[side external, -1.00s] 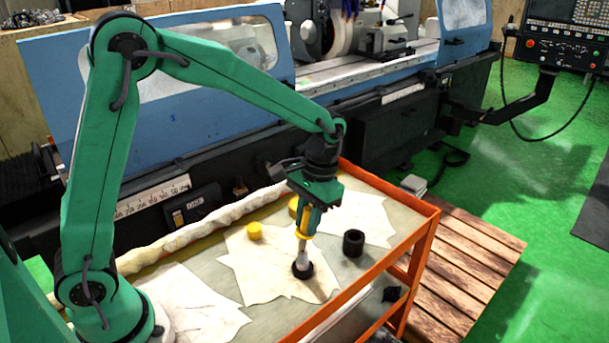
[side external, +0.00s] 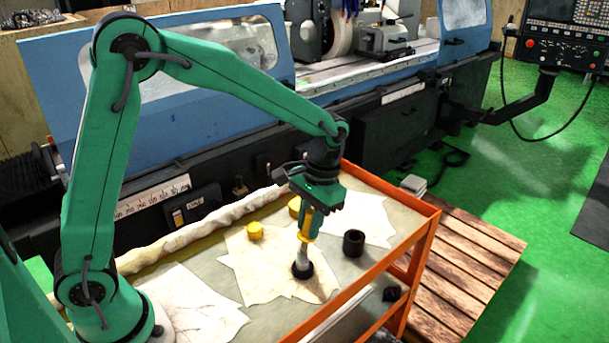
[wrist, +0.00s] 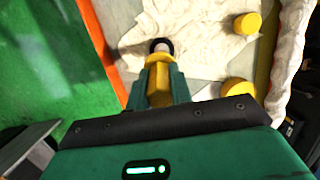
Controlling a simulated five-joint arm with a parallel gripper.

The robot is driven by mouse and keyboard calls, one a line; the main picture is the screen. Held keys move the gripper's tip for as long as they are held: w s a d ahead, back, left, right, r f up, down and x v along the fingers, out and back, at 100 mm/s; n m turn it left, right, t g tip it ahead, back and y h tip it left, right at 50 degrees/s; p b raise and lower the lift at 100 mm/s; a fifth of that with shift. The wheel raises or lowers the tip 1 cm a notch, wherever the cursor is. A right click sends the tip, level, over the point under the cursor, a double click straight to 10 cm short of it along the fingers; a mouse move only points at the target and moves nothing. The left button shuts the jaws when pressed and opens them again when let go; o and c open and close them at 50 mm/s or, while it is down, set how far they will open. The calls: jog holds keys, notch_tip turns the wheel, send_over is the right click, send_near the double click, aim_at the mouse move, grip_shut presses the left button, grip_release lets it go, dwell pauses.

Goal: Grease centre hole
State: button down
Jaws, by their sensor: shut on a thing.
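My gripper (side external: 306,234) points down and is shut on the yellow handle of a brush-like tool. The yellow handle (wrist: 158,84) sits between the two green fingers in the wrist view. The tool stands nearly upright, and its pale lower part (side external: 303,256) ends in a black ring-shaped holder (side external: 302,271) on a cloth. The black holder (wrist: 161,41) also shows beyond the handle in the wrist view. A black hollow cylinder (side external: 353,244) stands on the cart to the right. The tool's tip is hidden in the holder, and no centre hole can be made out for sure.
The cart has an orange rim (side external: 388,192) and pale cloths (side external: 262,268) on top. Two yellow round pieces (side external: 255,231) stand near the holder. A rolled cloth (side external: 190,239) lies along the back edge. The blue grinder (side external: 205,100) stands behind, and a wooden pallet (side external: 470,252) lies at right.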

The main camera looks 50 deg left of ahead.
jog(key=shift+a, duration=0.25)
jog(key=shift+a+f, duration=0.1)
jog(key=shift+a, duration=0.2)
jog(key=shift+a, duration=0.1)
jog(key=shift+d, duration=0.65)
dwell(0.4)
jog(key=shift+a, duration=0.25)
jog(key=shift+a, duration=0.35)
jog(key=shift+d, duration=0.1)
dwell(0.4)
jog(key=shift+d, duration=0.1)
